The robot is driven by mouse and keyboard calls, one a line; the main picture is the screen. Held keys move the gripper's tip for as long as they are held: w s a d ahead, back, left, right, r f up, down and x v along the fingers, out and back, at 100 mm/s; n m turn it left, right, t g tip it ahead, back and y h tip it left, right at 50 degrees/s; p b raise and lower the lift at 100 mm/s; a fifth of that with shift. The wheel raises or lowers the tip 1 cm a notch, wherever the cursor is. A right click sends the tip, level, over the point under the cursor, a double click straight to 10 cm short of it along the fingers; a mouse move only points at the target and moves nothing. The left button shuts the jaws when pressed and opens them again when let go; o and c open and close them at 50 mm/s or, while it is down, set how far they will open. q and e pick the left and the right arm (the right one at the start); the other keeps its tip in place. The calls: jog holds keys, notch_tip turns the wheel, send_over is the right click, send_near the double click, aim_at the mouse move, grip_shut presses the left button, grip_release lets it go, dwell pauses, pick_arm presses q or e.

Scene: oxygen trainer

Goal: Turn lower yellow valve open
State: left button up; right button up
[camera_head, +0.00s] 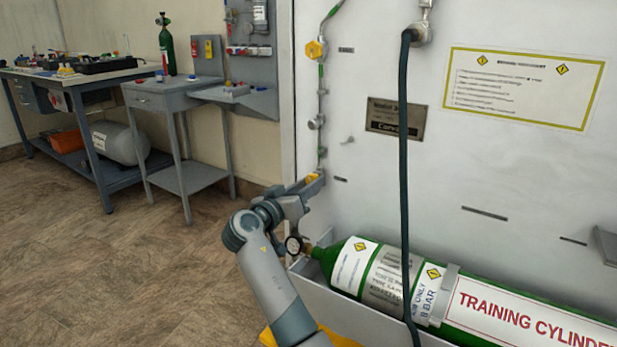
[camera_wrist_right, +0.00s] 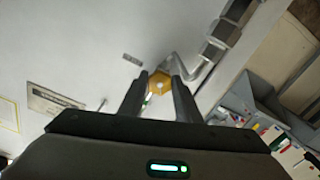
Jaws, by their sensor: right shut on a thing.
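The lower yellow valve (camera_head: 312,178) is on the left side of the white panel, near the bottom of a vertical pipe. My right gripper (camera_head: 309,185) is at this valve and hides part of it. In the right wrist view, the yellow valve knob (camera_wrist_right: 159,83) sits between the two fingers of my right gripper (camera_wrist_right: 160,92), which is shut on it. The upper yellow valve (camera_head: 315,49) is higher on the same pipe, clear of the gripper. My left gripper is not in view.
A green training cylinder (camera_head: 480,308) lies in a grey tray below the panel, with a gauge (camera_head: 293,245) at its left end near my right arm. A dark hose (camera_head: 403,160) hangs before the panel. A workbench (camera_head: 85,75) stands at the back left. The floor there is clear.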

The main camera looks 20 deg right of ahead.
jog(key=shift+n+p, duration=0.7)
jog(key=shift+n, duration=0.3)
jog(key=o, duration=1.1)
jog(key=shift+c, duration=0.2)
